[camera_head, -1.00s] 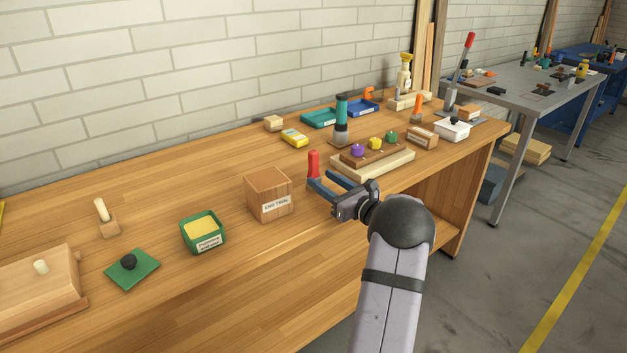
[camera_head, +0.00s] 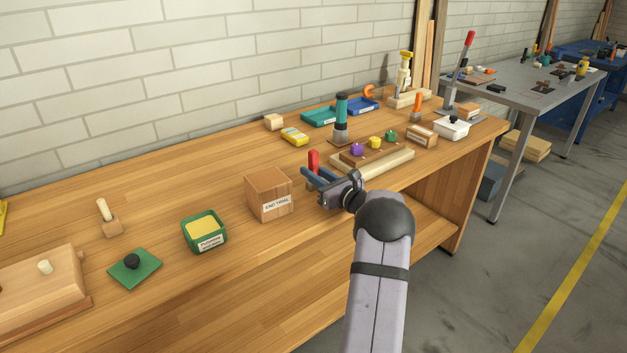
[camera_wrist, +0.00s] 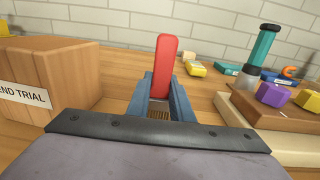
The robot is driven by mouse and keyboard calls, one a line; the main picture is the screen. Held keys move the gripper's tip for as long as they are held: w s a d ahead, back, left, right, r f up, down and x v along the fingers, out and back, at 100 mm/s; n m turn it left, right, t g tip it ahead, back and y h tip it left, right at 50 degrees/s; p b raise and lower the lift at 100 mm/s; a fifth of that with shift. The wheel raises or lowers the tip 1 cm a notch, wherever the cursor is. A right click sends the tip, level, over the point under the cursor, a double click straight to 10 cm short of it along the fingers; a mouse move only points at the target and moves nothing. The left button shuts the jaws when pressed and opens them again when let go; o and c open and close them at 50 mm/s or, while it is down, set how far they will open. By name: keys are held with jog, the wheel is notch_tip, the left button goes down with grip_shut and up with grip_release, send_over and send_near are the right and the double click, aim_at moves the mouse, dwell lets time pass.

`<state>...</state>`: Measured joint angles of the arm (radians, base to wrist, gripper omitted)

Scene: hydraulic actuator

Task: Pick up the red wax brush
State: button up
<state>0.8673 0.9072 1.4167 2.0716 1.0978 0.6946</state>
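The red wax brush (camera_head: 314,160) stands upright on the wooden workbench, right of the END TRIAL box. In the wrist view its red handle (camera_wrist: 165,62) rises straight ahead, with tan bristles at the bottom. My gripper (camera_head: 312,171) is low over the bench with its blue fingers pointing at the brush. In the wrist view the fingers (camera_wrist: 160,92) lie on either side of the brush's lower part and look open. Whether they touch it cannot be told. The lower part of the brush is partly hidden by the fingers.
The END TRIAL box (camera_head: 269,194) stands close on the left. A wooden board with coloured knobs (camera_head: 372,158) and a teal-handled tool (camera_head: 341,118) are close on the right. A yellow item (camera_head: 294,137) lies behind.

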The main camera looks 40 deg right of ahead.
aim_at(313, 150)
grip_shut()
notch_tip(313, 150, up, 10)
jog(key=shift+r+b, duration=0.1)
jog(key=shift+b, duration=0.3)
dwell(0.8)
